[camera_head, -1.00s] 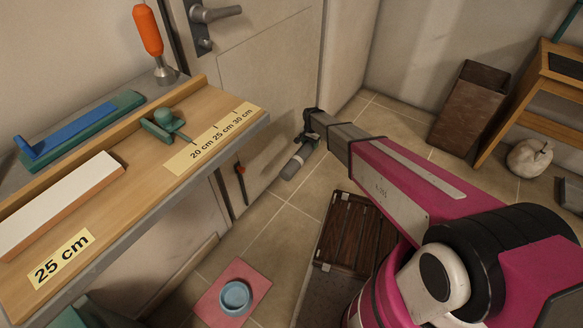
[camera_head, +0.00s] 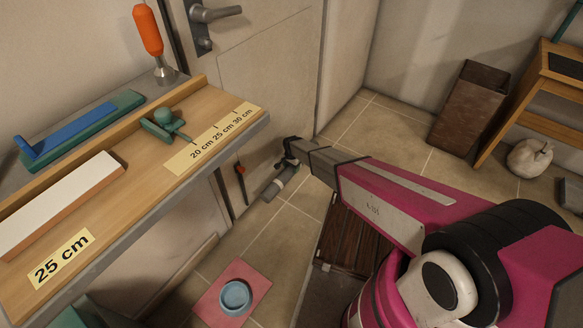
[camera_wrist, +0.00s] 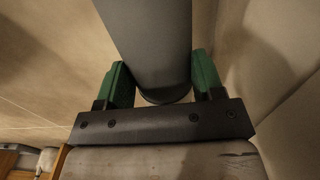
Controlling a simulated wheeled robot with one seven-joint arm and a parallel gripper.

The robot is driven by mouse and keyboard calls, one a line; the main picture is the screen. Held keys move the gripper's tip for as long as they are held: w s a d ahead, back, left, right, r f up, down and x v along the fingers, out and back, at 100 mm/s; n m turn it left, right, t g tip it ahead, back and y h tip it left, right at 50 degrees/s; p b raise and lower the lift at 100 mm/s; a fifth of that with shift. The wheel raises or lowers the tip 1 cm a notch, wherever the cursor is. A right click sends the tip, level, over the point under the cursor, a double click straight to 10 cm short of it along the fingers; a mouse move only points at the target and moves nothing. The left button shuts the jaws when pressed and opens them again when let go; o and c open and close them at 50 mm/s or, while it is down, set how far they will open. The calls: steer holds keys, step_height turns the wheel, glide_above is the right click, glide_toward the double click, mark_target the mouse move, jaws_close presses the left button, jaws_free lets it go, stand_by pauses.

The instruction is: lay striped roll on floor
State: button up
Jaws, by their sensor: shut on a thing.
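The striped roll (camera_head: 271,189) is a grey cylinder with a paler band, low beside the foot of the door. It slants, and I cannot tell whether it touches the floor (camera_head: 293,233). My gripper (camera_head: 289,160) is at its upper end, with the arm reaching in from the right. In the wrist view my gripper (camera_wrist: 163,88) has its green fingers shut on the roll (camera_wrist: 155,40), one on each side. The stripe does not show in that view, and the far end of the roll is out of frame.
The door (camera_head: 262,95) stands close behind the roll. A workbench (camera_head: 130,170) fills the left. A blue bowl (camera_head: 235,296) on a pink mat (camera_head: 208,306) and a dark slatted crate (camera_head: 345,238) are on the floor nearby. Tiles between them are clear.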

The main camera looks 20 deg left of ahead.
steer(key=shift+s, duration=0.1)
steer(key=shift+f, duration=3.9)
steer(key=shift+f, duration=0.6)
steer(key=o, duration=1.2)
steer(key=shift+o, duration=0.2)
step_height(320, 180, up, 11)
steer(key=shift+f, duration=0.1)
